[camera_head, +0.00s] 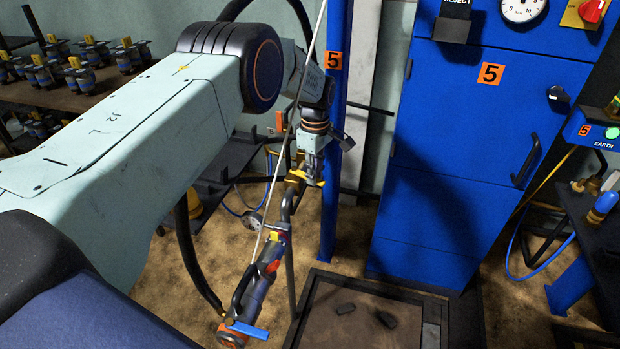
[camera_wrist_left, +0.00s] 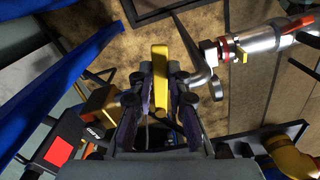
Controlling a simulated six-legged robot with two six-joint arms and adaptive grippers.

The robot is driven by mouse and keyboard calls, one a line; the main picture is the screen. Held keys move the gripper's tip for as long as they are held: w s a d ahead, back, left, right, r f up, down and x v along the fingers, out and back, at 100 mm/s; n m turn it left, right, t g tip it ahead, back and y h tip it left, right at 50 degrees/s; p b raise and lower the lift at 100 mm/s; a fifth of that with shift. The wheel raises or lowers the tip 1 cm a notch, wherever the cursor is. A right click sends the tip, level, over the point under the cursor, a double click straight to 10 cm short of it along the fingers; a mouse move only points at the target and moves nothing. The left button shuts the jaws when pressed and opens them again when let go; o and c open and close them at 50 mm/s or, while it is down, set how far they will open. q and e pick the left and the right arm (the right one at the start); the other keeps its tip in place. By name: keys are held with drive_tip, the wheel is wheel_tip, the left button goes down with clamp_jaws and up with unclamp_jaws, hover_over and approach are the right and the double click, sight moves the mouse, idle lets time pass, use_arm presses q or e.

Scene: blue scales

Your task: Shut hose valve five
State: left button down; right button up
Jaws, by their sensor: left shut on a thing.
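The hose valve's yellow handle (camera_head: 308,181) sits at the top of a grey bent pipe (camera_head: 287,203), beside the blue post (camera_head: 330,200) marked 5. My left gripper (camera_head: 314,168) reaches down to it from above and is shut on it. In the left wrist view the yellow handle (camera_wrist_left: 160,70) stands between the two dark fingers of my left gripper (camera_wrist_left: 160,98). The metal pipe end (camera_wrist_left: 198,78) is just right of the fingers. The valve body under the handle is mostly hidden by the gripper. My right gripper is not in view.
A hose nozzle (camera_head: 260,285) with a blue lever hangs below the pipe, with a pale cable running above it. A blue cabinet (camera_head: 470,150) marked 5 stands right. A dark-framed scale platform (camera_head: 355,320) lies in front. A rack (camera_head: 80,100) with several valves is at left.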

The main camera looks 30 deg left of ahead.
use_arm(q)
drive_tip(key=shift+w+n+b, duration=0.5)
drive_tip(key=shift+n+b, duration=0.15)
drive_tip(key=shift+n, duration=0.2)
drive_tip(key=shift+w+n+b, duration=0.45)
drive_tip(key=shift+n+b, duration=0.15)
drive_tip(key=shift+n, duration=0.25)
drive_tip(key=c, duration=1.3)
unclamp_jaws()
wheel_tip(320, 180, up, 12)
drive_tip(key=shift+r, duration=0.1)
